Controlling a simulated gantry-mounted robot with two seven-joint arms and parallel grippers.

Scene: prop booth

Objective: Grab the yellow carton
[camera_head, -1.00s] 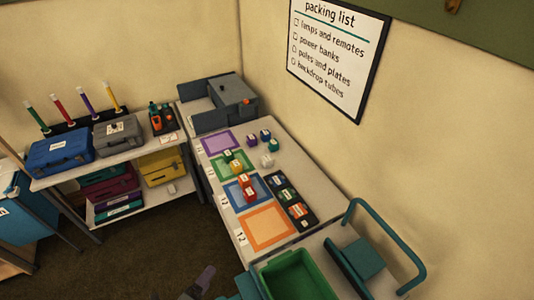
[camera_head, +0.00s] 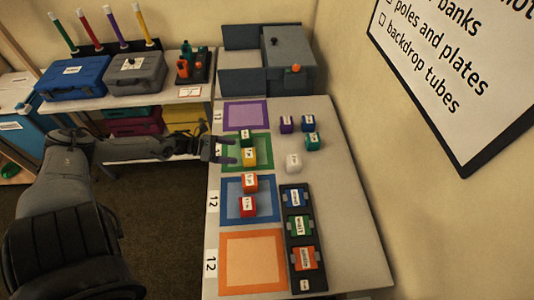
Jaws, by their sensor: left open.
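The yellow carton (camera_head: 249,157) is a small labelled cube on the green-bordered mat (camera_head: 232,167) on the white table. A dark green carton (camera_head: 249,140) sits just behind it. My left gripper (camera_head: 227,150) reaches in from the left, over the table's left edge. It is open, and its fingers point right toward the yellow carton from close by. I see nothing between the fingers; whether a fingertip touches the carton is too small to tell. My right gripper is not in view.
An orange carton (camera_head: 250,182) and a red carton (camera_head: 247,206) stand on the blue mat (camera_head: 231,213) in front. A white carton (camera_head: 293,163) and several coloured ones stand to the right. A black tray (camera_head: 290,217) holds labelled pieces. The purple (camera_head: 245,116) and orange (camera_head: 252,262) mats are empty.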

